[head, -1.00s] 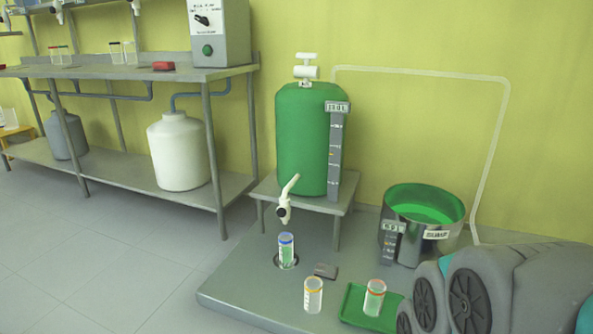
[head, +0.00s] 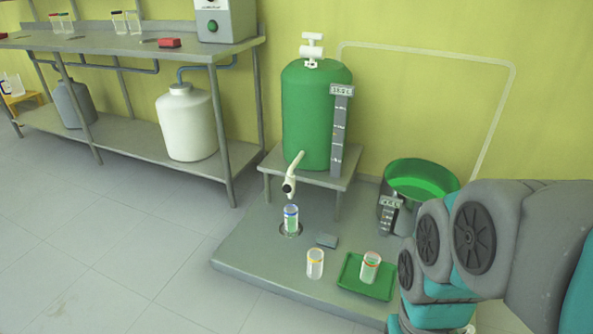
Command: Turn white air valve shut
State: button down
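The white air valve (head: 312,46) sits on top of the green tank (head: 308,118). Its upper crossbar handle lies roughly level, above a second white crosspiece. The tank stands on a small grey stand (head: 345,179) against the yellow wall. A white spout (head: 293,172) comes off the tank's lower front, above a blue-rimmed bottle (head: 291,219). My arm is at the lower right, well away from the valve. My gripper is not in view.
A steel pot with green inside (head: 420,178) stands right of the tank, partly behind my arm. A green tray (head: 357,283) holds a red-rimmed jar (head: 370,267). A yellow-rimmed jar (head: 315,263) stands beside it. A workbench (head: 110,45) is at the left. Open floor is at the lower left.

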aim_at(313, 36)
jog(key=i+j+u, duration=0.2)
jog(key=j+u, duration=0.15)
jog(key=j, duration=0.15)
jog(key=i+j+u, duration=0.25)
jog(key=j+u, duration=0.2)
jog(key=i+j+u, duration=0.25)
jog(key=u, duration=0.2)
jog(key=i+j+u, duration=0.15)
jog(key=i+u, duration=0.25)
jog(key=i+j+u, duration=0.1)
jog(key=i+u, duration=0.35)
jog(key=i+j+z, duration=0.1)
jog(key=i, duration=0.3)
jog(key=i+j, duration=0.1)
jog(key=i, duration=0.3)
jog(key=i+z, duration=0.2)
jog(key=z, duration=0.3)
jog(key=i+z, duration=0.2)
jog(key=z, duration=0.25)
jog(key=i+j+z, duration=0.15)
jog(key=z, duration=0.35)
jog(key=i+j+z, duration=0.1)
jog(key=z, duration=0.4)
jog(key=j, duration=0.1)
